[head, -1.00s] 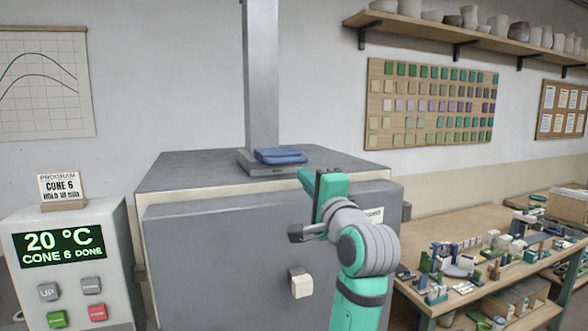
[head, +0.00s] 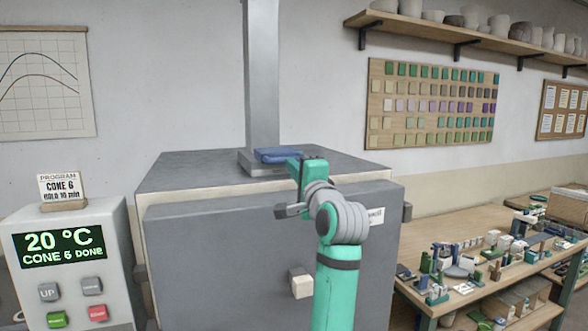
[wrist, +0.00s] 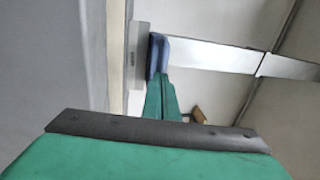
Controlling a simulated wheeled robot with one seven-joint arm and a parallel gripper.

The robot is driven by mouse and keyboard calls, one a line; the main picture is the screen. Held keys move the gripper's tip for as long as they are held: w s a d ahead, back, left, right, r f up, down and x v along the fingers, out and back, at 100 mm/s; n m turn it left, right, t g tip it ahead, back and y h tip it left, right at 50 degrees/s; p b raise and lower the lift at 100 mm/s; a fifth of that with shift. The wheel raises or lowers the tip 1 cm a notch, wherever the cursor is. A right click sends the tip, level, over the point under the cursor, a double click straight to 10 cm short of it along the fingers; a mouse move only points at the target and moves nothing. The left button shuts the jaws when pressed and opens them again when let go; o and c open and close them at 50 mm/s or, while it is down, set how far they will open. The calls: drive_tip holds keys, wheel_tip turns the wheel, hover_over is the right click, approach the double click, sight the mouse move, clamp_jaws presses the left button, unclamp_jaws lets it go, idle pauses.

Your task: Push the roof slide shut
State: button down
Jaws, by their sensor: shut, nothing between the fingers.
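The roof slide shows as a blue handle (head: 280,155) on a grey plate (head: 262,170) at the foot of the metal flue, on top of the grey kiln. My gripper (head: 296,162) is shut and empty, its green fingers at the right end of the blue handle; I cannot tell whether they touch it. In the wrist view the green fingers (wrist: 162,100) point at the blue handle (wrist: 158,55), with the grey plate (wrist: 137,55) beside it. Part of the handle's right end is hidden behind my gripper in the head view.
The flue (head: 262,80) rises from the kiln top (head: 185,172). The kiln door (head: 220,250) has a pale knob (head: 301,284). A control box (head: 70,260) stands left, and a cluttered workbench (head: 450,225) right. The air above the kiln's right side is clear.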

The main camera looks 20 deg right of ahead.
drive_tip(key=w, duration=0.4)
drive_tip(key=shift+a, duration=0.25)
drive_tip(key=shift+w+d, duration=0.2)
drive_tip(key=shift+w, duration=0.1)
drive_tip(key=shift+s, duration=0.2)
drive_tip(key=shift+s+f, duration=0.2)
drive_tip(key=shift+s, duration=0.2)
drive_tip(key=s+f, duration=0.2)
drive_tip(key=s, duration=1)
drive_tip(key=shift+s+f, duration=0.15)
drive_tip(key=shift+s, duration=0.1)
